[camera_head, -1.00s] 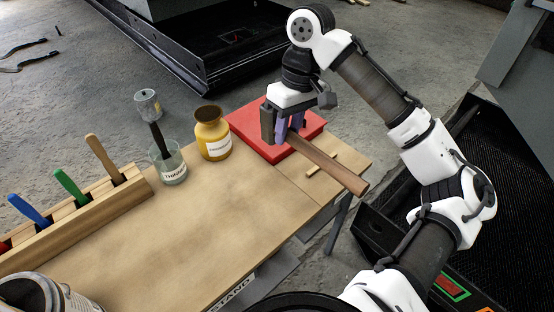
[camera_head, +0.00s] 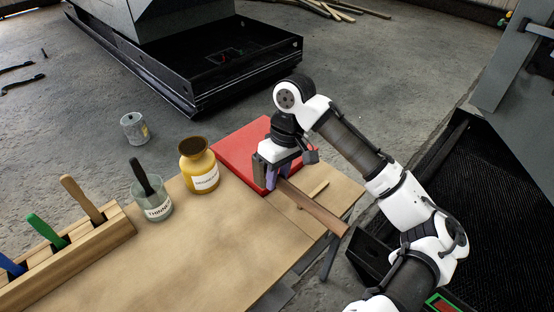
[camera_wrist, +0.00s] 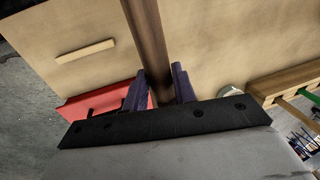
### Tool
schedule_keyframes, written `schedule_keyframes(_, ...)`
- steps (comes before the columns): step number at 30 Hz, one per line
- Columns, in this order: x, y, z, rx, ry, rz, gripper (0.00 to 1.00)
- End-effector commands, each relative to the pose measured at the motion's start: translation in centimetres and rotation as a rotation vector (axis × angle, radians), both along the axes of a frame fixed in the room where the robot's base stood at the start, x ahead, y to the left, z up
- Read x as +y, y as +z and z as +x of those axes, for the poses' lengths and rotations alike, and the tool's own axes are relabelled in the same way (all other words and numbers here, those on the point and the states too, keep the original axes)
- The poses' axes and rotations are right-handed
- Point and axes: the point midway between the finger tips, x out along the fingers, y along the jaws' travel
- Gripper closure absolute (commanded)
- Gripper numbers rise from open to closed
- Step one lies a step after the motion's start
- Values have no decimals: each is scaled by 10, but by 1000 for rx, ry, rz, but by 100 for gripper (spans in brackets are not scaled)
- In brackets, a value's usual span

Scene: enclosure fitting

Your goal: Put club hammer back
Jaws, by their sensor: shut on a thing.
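The club hammer shows as a long brown wooden handle (camera_head: 318,212) that slopes to the lower right and reaches the bench's right edge. My gripper (camera_head: 272,178) is shut on the handle near its upper left end, over the near part of a red slab (camera_head: 237,143). In the wrist view the handle (camera_wrist: 147,35) runs away between the purple fingertips of my gripper (camera_wrist: 159,88). The hammer's head is hidden in both views. I cannot tell whether the hammer touches the bench.
The wooden bench (camera_head: 225,240) holds a yellow jar (camera_head: 199,168), a glass thinner jar (camera_head: 150,200) with a dark handle in it, a slotted rack (camera_head: 75,255) with coloured handles, and a small wooden strip (camera_head: 318,190). A grey can (camera_head: 134,129) stands beyond. The bench's middle is clear.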

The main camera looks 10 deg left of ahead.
Motion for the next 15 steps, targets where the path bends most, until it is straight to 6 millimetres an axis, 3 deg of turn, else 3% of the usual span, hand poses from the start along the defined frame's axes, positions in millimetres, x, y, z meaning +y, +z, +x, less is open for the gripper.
schedule_keyframes(7, -1, -49, 0, -1, 0, 2, 100)
schedule_keyframes(15, 0, -71, 0, -3, 0, 2, 100)
